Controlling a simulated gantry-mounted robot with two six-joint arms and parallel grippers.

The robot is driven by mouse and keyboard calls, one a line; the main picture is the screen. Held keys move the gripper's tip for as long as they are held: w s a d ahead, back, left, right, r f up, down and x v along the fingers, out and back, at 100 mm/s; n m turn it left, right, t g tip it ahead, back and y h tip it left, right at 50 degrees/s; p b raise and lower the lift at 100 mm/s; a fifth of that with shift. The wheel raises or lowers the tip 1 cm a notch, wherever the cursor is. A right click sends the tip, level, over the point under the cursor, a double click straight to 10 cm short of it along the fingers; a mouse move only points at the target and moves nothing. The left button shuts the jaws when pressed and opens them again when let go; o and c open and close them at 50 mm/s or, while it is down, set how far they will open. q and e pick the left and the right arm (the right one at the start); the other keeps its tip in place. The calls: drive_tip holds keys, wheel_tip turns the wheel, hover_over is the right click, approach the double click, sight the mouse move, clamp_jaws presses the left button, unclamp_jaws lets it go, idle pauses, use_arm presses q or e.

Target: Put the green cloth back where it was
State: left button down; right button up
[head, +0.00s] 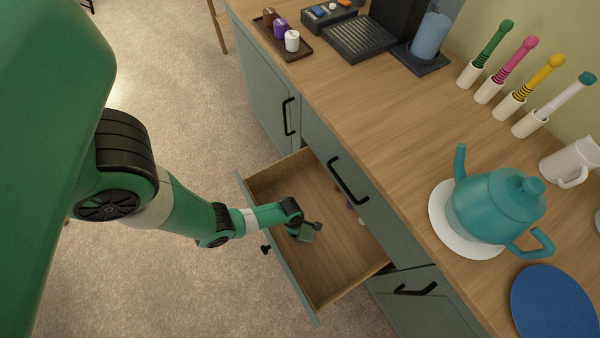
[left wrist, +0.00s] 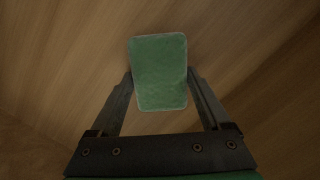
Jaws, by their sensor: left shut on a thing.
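The green cloth (left wrist: 160,72) is a small folded pad with a pale edge, held between the fingers of my left gripper (left wrist: 160,98). In the head view the cloth (head: 306,232) shows small and dark green at the tip of my left gripper (head: 309,226). The gripper is inside the open drawer (head: 345,277), over its wooden floor. I cannot tell whether the cloth touches the drawer floor. My right gripper is not in view.
Small purple items (head: 361,221) lie at the drawer's back, partly hidden under the counter. The counter (head: 400,130) holds a teal kettle (head: 495,205), a blue round mat (head: 553,303), several coloured-handled tools in white holders, a white mug (head: 570,163) and a dark tray (head: 283,45).

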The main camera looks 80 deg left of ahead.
use_arm(q)
unclamp_jaws()
drive_tip(key=shift+s+f, duration=0.1)
wheel_tip(320, 180, up, 12)
drive_tip(key=s+p, duration=0.1)
drive_tip(key=p, duration=1.1)
drive_tip(key=shift+s+a, duration=0.25)
drive_tip(key=shift+s, duration=0.05)
